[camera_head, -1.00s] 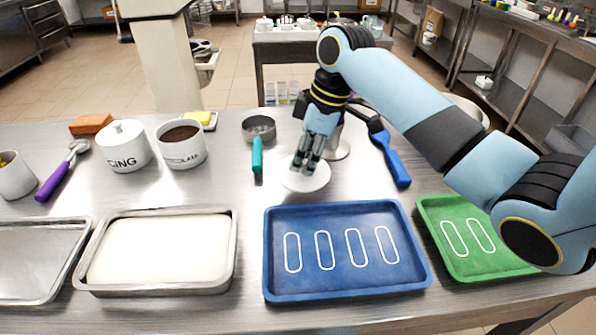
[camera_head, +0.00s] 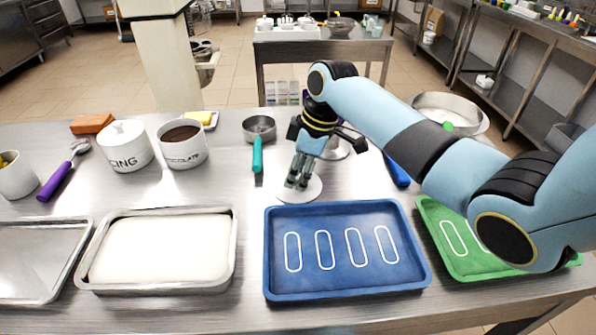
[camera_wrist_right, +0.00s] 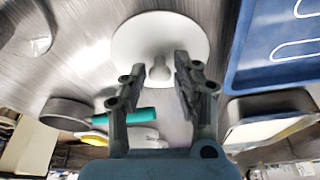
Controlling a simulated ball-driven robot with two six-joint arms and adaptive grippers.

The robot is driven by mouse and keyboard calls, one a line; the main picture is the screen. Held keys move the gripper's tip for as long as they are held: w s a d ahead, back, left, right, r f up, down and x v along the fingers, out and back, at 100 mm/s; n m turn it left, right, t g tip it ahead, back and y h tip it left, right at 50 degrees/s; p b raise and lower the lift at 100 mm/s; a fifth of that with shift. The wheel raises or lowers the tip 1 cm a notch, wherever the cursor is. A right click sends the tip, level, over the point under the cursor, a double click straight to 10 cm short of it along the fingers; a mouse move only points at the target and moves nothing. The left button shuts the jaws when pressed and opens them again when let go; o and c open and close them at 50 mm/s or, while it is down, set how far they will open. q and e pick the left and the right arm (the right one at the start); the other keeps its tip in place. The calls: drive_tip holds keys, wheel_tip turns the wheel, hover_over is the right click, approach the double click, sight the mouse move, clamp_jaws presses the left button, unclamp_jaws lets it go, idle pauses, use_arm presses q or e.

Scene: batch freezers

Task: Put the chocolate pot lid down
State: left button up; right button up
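The chocolate pot lid (camera_head: 313,189) is a white disc that appears to lie flat on the steel table just behind the blue tray; it also shows in the right wrist view (camera_wrist_right: 135,38). My right gripper (camera_head: 297,185) is right above it, pointing down. In the right wrist view my right gripper's fingers (camera_wrist_right: 160,75) stand apart, one on each side of the lid's knob (camera_wrist_right: 160,68), with a gap on both sides. The white chocolate pot (camera_head: 184,157) stands uncovered at the left, dark chocolate showing inside. My left gripper is not in view.
The blue tray (camera_head: 346,287) is close in front of the lid. A teal-handled tool (camera_head: 257,155) lies left of it, and a blue-handled tool (camera_head: 397,170) lies to the right. The lidded icing pot (camera_head: 125,152) is farther left.

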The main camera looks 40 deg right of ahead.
sight(313, 186)
drive_tip(key=shift+o, duration=1)
drive_tip(key=shift+r, duration=0.3)
drive_tip(key=v, duration=1.1)
drive_tip(key=shift+d+r, duration=0.15)
drive_tip(key=shift+r, duration=0.2)
drive_tip(key=shift+s, duration=0.1)
